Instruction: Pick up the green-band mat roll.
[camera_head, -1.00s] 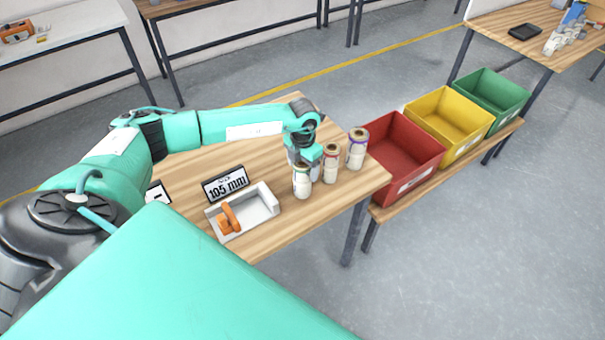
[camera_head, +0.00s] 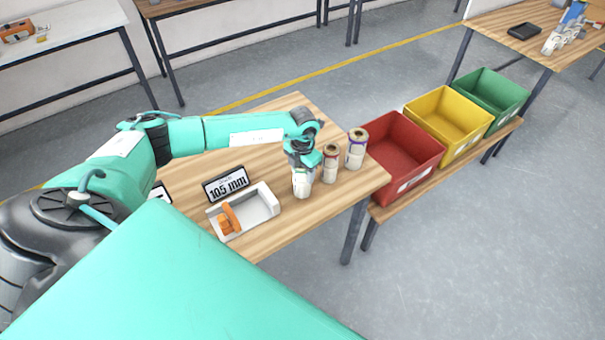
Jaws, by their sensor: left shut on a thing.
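The green-band mat roll (camera_head: 301,189) stands upright on the wooden table, leftmost of three whitish rolls. Its top and its band are now hidden by my left gripper (camera_head: 303,168), which is over it from above and shut on it. A roll with a red band (camera_head: 331,165) and a roll with a purple band (camera_head: 356,150) stand just to its right. My right gripper does not show.
A white tray (camera_head: 262,211) holding an orange tool (camera_head: 229,217) lies left of the rolls, with a "105 mm" sign (camera_head: 226,184) behind it. Red (camera_head: 400,186), yellow (camera_head: 470,157) and green (camera_head: 513,110) bins stand on a lower bench to the right.

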